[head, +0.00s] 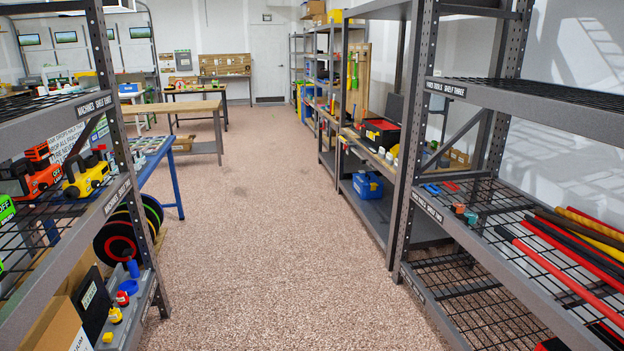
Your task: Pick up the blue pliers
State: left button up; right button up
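I cannot make out blue pliers for certain. A small blue item (432,189) lies beside a small red item (450,186) on the wire middle shelf (490,215) of the right rack; they are too small to identify. Neither of my grippers shows in the head view.
Steel racks stand on both sides, with a clear speckled floor aisle (260,230) between them. Red, black and yellow rods (560,263) lie on the right shelf. A blue toolbox (367,186) sits low further back. Orange (38,175) and yellow (85,175) machines stand at left.

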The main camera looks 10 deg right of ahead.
aim_at(439, 194)
jog(key=i+z, duration=0.1)
jog(key=i, duration=0.45)
jog(key=i+j+z, duration=0.15)
jog(key=i, duration=0.45)
jog(key=i+z, duration=0.1)
jog(key=i, duration=0.45)
jog(key=i+l+z, duration=0.15)
jog(key=i+z, duration=0.25)
jog(key=i, duration=0.25)
jog(key=i+z, duration=0.4)
jog(key=i, duration=0.25)
jog(key=i+j+z, duration=0.4)
jog(key=i, duration=0.25)
